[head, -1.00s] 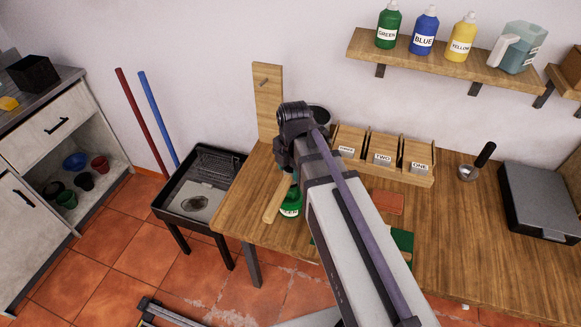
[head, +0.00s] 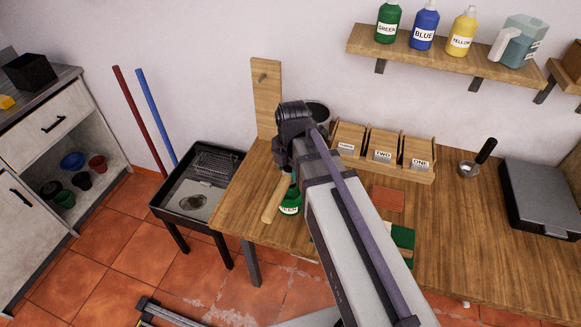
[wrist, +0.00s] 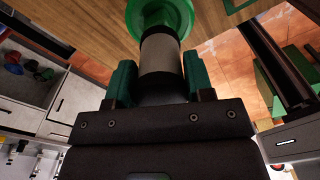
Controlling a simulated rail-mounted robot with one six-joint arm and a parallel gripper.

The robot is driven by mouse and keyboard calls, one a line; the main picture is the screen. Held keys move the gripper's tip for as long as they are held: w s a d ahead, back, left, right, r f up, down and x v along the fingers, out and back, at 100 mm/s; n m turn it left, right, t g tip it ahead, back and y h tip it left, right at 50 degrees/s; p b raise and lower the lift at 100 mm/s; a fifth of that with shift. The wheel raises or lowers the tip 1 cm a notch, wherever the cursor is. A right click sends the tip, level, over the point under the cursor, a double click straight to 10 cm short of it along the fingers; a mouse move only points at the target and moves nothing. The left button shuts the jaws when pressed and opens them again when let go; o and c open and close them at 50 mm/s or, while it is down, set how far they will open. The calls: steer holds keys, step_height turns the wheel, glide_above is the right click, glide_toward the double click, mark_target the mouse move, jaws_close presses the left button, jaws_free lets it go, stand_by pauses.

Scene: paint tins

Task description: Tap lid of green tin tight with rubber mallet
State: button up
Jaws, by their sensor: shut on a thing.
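The green tin (head: 290,203) stands near the front left of the wooden table, partly hidden by my arm and a pale wooden handle. Its green top (wrist: 183,12) shows at the upper edge of the wrist view. My gripper (wrist: 157,80) is shut on the rubber mallet, whose grey and dark cylindrical part (wrist: 162,58) lies between the teal fingers and points at the tin. The mallet's wooden handle (head: 273,203) slants down to the left beside the tin in the head view. I cannot tell whether mallet and lid touch.
Wooden bins (head: 383,152) with number labels stand at the table's back. A reddish block (head: 388,198) and a green item (head: 403,237) lie right of my arm. A dark case (head: 542,198) is far right. A black sink stand (head: 196,190) is left of the table.

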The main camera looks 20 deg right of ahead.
steer(key=shift+s+f+b, duration=0.1)
steer(key=shift+f+b, duration=0.6)
stand_by(1.0)
step_height(320, 180, up, 2)
steer(key=shift+r+p, duration=0.1)
steer(key=shift+p, duration=1.05)
